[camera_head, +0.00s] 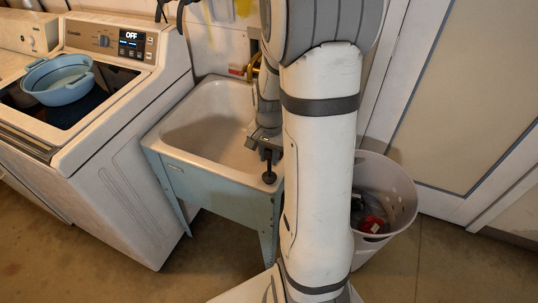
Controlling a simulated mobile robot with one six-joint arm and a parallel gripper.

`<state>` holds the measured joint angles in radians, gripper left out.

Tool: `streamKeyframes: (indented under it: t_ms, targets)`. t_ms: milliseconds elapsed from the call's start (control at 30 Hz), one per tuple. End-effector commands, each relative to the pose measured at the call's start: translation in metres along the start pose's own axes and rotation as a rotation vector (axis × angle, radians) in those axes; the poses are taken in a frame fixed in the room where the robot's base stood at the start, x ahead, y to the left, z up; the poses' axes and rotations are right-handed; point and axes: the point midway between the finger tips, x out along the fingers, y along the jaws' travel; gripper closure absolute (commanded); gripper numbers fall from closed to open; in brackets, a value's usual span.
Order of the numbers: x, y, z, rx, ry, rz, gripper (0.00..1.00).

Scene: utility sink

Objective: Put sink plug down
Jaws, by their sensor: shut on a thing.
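My gripper (267,152) is shut on a small black sink plug (269,175) and points downward. The plug hangs below the fingers, over the front right part of the utility sink (190,158) as seen here. I cannot tell whether the plug touches the sink rim. The sink has a pale basin on a light blue stand. My arm hides the right side of the sink. I cannot make out the drain.
A white washing machine (130,150) stands left of the sink, with a blue basin (60,78) on top. A white bin (400,204) with dark and red items stands at the right. A brass-coloured tap (254,66) is partly hidden behind my arm. The floor in front is clear.

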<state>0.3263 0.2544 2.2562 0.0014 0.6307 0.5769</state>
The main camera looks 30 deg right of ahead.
Motion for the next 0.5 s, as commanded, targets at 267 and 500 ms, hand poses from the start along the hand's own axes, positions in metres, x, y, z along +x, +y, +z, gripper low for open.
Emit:
streamKeyframes:
  t_ms: [267,500]
  targets:
    - [0.0103,0.0003,-0.0003,0.001,0.0,0.0,1.0]
    - [0.01,0.0005,-0.0004,0.001,0.0,0.0,0.62]
